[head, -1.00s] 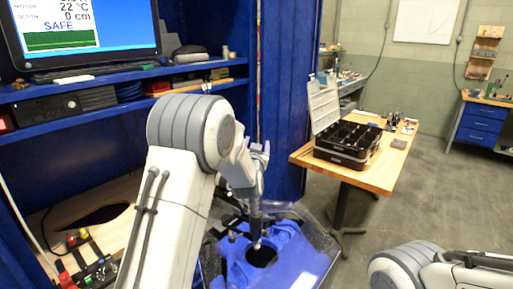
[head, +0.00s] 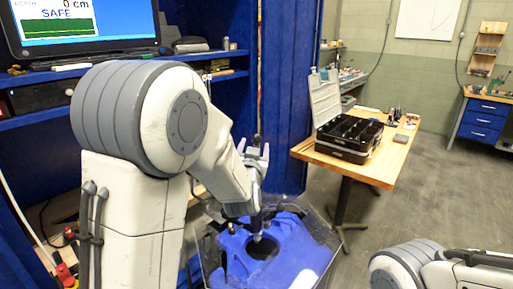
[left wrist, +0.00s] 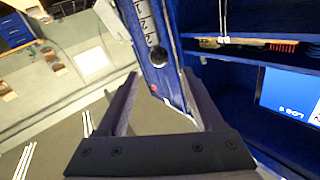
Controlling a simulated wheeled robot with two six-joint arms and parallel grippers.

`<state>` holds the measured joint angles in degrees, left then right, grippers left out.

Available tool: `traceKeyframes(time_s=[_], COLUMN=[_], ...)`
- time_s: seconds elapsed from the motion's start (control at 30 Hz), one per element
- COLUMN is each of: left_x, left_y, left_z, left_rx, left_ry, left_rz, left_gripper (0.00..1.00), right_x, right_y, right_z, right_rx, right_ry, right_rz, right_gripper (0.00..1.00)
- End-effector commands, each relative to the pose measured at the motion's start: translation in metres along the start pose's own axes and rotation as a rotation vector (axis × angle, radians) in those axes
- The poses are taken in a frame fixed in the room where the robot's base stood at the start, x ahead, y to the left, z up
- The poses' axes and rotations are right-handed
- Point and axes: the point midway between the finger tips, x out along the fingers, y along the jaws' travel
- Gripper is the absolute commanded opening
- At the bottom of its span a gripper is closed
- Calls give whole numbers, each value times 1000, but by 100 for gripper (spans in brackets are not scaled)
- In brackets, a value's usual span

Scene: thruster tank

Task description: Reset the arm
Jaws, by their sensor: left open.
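My left gripper (head: 253,148) has its fingers spread and pointing up, above the far side of the blue piece in the tank. In the left wrist view its two dark fingers (left wrist: 158,78) stand apart. No held object shows between them, only the room behind. My left arm (head: 135,190) is bent, with its large grey joint high in front of the head camera, hiding part of the shelves and bench. My right arm (head: 405,265) shows at the lower right; its gripper is out of view.
A blue piece with a dark round hole (head: 285,245) lies in a clear tank below the left gripper. A wooden table (head: 387,168) with an open black case (head: 350,140) stands to the right. Blue shelves (head: 228,110) and a monitor (head: 80,28) stand behind the arm.

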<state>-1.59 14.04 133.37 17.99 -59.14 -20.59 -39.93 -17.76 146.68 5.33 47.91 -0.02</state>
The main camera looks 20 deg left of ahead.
Motion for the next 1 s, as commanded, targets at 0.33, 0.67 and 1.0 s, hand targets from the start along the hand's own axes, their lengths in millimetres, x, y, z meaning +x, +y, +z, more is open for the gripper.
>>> traceKeyframes(time_s=[0.33,0.67,1.0], left_x=[-17,-181,-375], left_y=[40,169,140], left_z=[9,67,113], left_rx=[-24,35,353], left_ry=[-103,-673,-1226], left_rz=[124,632,877], left_gripper=[68,68,68], right_x=[0,0,0], right_y=[0,0,0], right_z=[0,0,0], right_rx=[0,0,0], right_ry=[0,0,0], right_rz=[0,0,0], right_gripper=[68,68,68])
